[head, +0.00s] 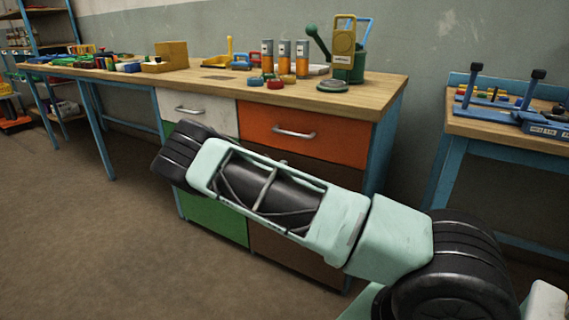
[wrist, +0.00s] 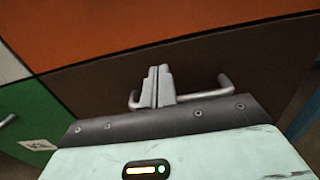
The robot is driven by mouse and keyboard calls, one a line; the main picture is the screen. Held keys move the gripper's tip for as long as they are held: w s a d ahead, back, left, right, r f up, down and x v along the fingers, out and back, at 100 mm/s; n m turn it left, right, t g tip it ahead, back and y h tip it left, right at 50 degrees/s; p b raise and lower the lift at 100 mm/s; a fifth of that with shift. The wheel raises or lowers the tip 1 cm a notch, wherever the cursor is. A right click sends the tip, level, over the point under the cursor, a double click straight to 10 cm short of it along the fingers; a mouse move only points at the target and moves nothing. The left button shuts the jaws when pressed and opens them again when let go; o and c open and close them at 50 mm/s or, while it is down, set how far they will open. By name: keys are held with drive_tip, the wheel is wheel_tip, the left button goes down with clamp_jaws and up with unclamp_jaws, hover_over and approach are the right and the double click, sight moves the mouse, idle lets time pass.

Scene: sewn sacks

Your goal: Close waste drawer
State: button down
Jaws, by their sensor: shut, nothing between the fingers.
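The cabinet under the workbench has a white drawer (head: 200,112), an orange drawer (head: 305,133) and a brown front (head: 330,177) below the orange one. No label shows which is the waste drawer. In the wrist view, my gripper (wrist: 158,85) is shut and empty in front of the brown front (wrist: 200,62). Its fingertips are together at the brown front's metal handle (wrist: 226,84), overlapping it in the picture; contact is unclear. The orange front (wrist: 140,25) lies above. My arm hides the gripper and much of the brown front in the head view. Any small opening is hard to judge.
A green front (head: 216,218) is at the lower left of the cabinet. The workbench top (head: 215,88) holds bottles (head: 285,58), a green device (head: 345,55) and small parts. A blue side table (head: 490,130) stands right. Floor (head: 90,240) at left is clear.

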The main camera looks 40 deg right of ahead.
drive_tip(key=p+v, duration=0.1)
drive_tip(key=v, duration=0.8)
drive_tip(key=shift+a, duration=0.35)
drive_tip(key=shift+s, duration=0.15)
